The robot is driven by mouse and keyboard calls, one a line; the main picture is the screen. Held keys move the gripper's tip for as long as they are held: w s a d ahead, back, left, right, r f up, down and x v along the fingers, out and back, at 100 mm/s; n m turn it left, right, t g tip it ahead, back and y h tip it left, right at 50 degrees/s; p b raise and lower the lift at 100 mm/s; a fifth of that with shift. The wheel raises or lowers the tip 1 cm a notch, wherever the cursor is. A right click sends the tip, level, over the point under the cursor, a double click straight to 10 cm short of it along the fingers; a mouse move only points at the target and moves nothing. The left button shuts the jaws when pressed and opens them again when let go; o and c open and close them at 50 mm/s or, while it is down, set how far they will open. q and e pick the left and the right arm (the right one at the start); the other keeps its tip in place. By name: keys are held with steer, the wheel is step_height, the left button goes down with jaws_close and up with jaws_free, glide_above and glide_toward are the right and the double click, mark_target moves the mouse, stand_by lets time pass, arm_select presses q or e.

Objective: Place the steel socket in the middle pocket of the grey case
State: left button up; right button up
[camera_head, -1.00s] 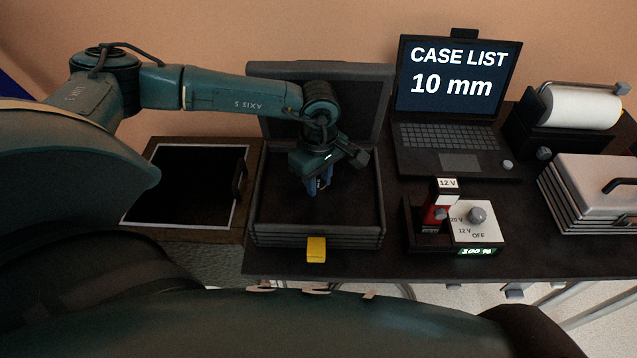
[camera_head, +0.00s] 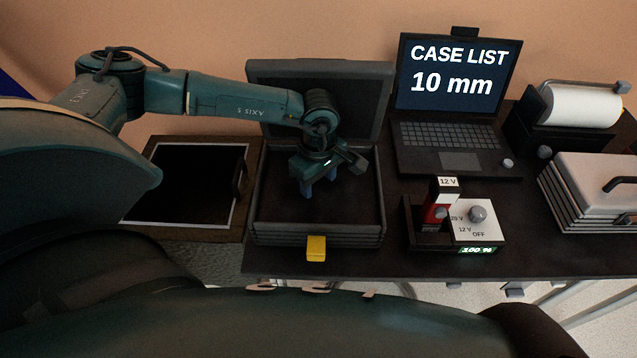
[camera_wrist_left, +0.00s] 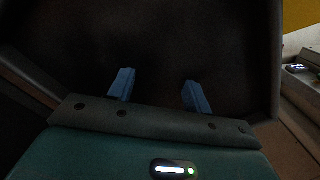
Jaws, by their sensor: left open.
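The grey case (camera_head: 262,205) stands open on the dark bench, its lid (camera_head: 270,92) raised at the back and a yellow latch (camera_head: 316,248) on its front. My left gripper (camera_head: 320,190) hangs over the middle of the case with its blue fingers pointing down. In the left wrist view my left gripper (camera_wrist_left: 158,90) shows its two fingers well apart, with nothing seen between them. The case interior is very dark there and in the head view. I cannot make out the steel socket or the pockets. My right gripper is not in view.
A laptop (camera_head: 459,140) reading "CASE LIST 10 mm" stands right of the case. A paper roll (camera_head: 582,106) and a light case (camera_head: 596,180) are farther right. A black-topped box (camera_head: 185,185) stands left.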

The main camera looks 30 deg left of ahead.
arm_select(q)
steer(key=shift+r, duration=0.2)
step_height(320, 180, up, 12)
steer(key=shift+b, duration=0.4)
steer(key=shift+f, duration=0.1)
